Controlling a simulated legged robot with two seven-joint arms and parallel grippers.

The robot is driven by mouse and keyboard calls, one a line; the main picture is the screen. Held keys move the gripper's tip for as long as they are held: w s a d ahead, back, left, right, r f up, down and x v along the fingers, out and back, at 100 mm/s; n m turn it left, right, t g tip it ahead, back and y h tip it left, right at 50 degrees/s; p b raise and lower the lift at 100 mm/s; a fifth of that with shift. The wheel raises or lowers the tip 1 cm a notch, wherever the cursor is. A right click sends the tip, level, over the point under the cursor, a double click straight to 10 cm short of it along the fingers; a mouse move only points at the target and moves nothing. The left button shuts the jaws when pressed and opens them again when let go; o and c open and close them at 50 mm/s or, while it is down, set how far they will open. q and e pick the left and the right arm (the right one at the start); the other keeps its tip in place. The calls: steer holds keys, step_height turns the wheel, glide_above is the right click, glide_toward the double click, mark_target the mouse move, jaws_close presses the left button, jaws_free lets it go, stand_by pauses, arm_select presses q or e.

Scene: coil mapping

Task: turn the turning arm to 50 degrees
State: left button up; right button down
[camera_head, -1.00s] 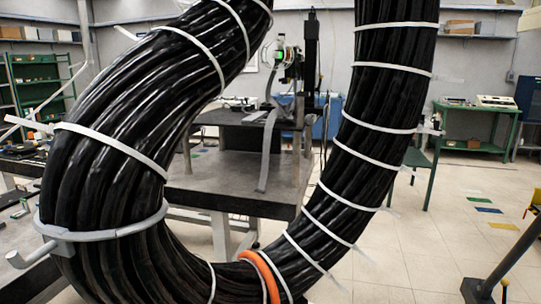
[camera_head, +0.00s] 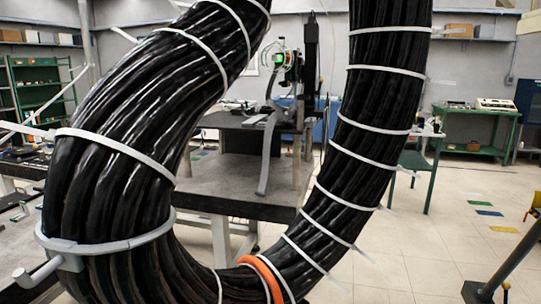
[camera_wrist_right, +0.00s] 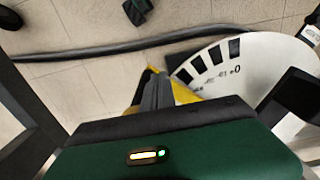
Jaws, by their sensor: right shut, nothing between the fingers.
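My right gripper (camera_wrist_right: 154,85) shows in the right wrist view as narrow grey fingers beyond a green housing. It is shut. Yellow parts (camera_wrist_right: 184,94) show beside and behind its fingers; I cannot tell whether the fingers touch them. A white dial plate (camera_wrist_right: 245,62) with black blocks and printed marks, one reading 0, lies to the right of the fingers. I cannot make out the turning arm or its angle for sure. My left gripper is not in view. The head view shows neither gripper clearly.
A thick black cable bundle (camera_head: 110,200) with white ties and an orange ring (camera_head: 262,275) fills the head view's front. Behind it stands a grey table (camera_head: 240,190) with equipment. A dark slanted bar (camera_head: 512,262) stands at lower right. Floor at right is mostly clear.

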steer(key=shift+w+d, duration=0.2)
steer(key=shift+d, duration=0.35)
steer(key=shift+w+d, duration=0.2)
steer(key=shift+d, duration=0.45)
steer(key=shift+w+d, duration=0.3)
steer(key=shift+d, duration=0.25)
steer(key=shift+w+d, duration=0.25)
steer(key=shift+d, duration=0.25)
